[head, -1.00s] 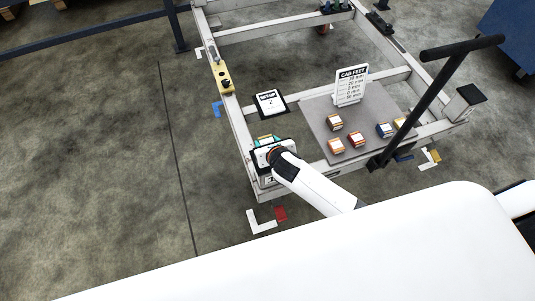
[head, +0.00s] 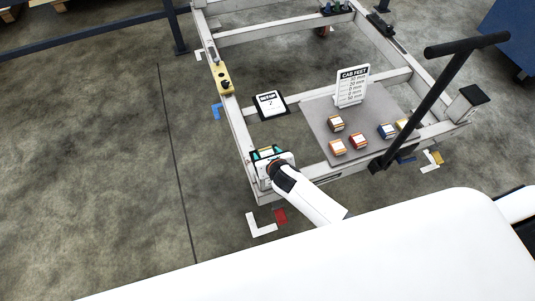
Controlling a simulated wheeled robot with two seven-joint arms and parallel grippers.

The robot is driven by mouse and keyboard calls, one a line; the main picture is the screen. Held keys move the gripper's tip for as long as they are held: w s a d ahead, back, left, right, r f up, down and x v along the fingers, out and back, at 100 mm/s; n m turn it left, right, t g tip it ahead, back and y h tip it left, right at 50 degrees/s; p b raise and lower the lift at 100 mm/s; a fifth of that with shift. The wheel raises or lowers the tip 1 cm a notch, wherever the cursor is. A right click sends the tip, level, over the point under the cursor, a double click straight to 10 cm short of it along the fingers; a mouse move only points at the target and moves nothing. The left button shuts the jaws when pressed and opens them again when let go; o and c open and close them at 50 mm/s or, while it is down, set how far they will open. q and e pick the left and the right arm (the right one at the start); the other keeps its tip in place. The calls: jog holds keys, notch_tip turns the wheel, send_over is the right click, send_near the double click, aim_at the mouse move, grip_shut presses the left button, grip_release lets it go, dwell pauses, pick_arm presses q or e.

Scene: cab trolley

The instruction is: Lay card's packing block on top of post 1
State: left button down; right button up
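The CAB FEET card (head: 352,85) stands upright on a grey board on the trolley; its list shows several mm values, too small to read fully. My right gripper (head: 267,154) is at the trolley's near left corner. Teal shows at its fingers, with a small pale, yellowish patch between them; I cannot tell whether it is a held block. The gripper hides this corner's top. No post number is readable. My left gripper is not in view.
A black-framed card reading 2 (head: 268,103) lies on the left, beside the board (head: 318,118). A black handle bar (head: 440,90) rises at the right. A black-capped post (head: 470,96) stands at the near right corner. A yellow device (head: 224,82) sits on the left rail.

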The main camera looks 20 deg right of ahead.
jog(key=shift+o, duration=0.7)
jog(key=shift+r, duration=0.1)
jog(key=shift+s+r, duration=0.1)
jog(key=shift+r, duration=0.1)
jog(key=p+v, duration=0.3)
jog(key=v, duration=0.8)
jog(key=shift+s+r, duration=0.2)
jog(key=shift+s, duration=0.1)
jog(key=shift+f, duration=0.1)
